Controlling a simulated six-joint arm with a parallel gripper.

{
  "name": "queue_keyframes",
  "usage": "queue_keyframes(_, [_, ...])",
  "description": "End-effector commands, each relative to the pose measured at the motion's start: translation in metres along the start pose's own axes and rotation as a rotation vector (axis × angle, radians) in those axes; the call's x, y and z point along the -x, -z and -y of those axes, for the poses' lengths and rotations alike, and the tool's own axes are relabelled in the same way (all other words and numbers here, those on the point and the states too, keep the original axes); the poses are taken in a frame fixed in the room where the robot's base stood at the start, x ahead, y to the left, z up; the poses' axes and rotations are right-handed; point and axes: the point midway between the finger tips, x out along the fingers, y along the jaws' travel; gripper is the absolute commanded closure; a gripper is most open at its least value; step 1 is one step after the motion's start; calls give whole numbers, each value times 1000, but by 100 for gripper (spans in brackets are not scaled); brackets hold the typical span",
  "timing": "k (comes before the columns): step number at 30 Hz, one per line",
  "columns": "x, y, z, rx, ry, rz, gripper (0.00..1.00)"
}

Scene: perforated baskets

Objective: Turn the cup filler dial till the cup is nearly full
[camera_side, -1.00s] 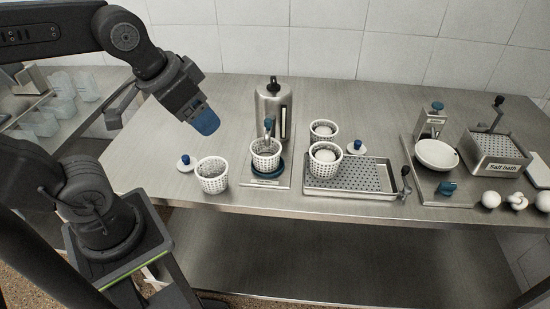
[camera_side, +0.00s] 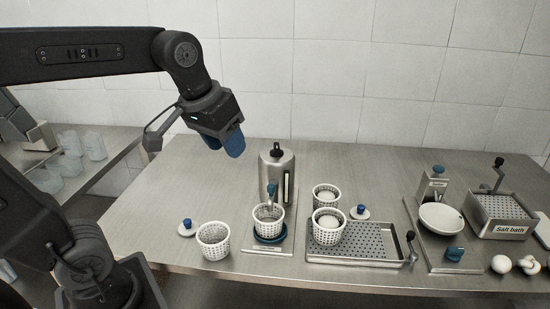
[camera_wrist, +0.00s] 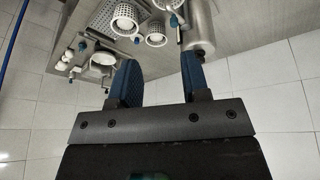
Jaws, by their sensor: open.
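The filler is a steel urn (camera_side: 276,168) standing on a steel base plate, with a blue-handled tap (camera_side: 270,195) at its front. I cannot see the cup's fill level, and the label on the plate is too small to read. My gripper (camera_side: 226,146) has blue fingers, is open and empty, and hangs above and left of the urn. In the wrist view, my fingers (camera_wrist: 160,62) are apart with nothing between them; the urn (camera_wrist: 200,28) shows beyond the right finger.
An empty-looking perforated basket (camera_side: 213,241) and a blue-knobbed lid (camera_side: 186,228) stand left of the filler. Further right are a white bowl (camera_side: 441,218) and a salt bath (camera_side: 502,215).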

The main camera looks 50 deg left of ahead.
Motion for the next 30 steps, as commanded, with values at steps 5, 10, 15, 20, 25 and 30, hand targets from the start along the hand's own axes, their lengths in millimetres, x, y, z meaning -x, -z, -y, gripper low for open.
queue_keyframes(5, [0, 82, 10, 207, 47, 105, 57])
queue_keyframes(10, [-16, 149, 27, 400, 96, 194, 57])
queue_keyframes(15, [-43, 198, 50, 574, 146, 271, 57])
queue_keyframes(20, [-62, 221, 67, 679, 179, 315, 57])
queue_keyframes(25, [-71, 228, 73, 718, 192, 330, 57])
queue_keyframes(30, [-87, 222, 74, 718, 193, 332, 57])
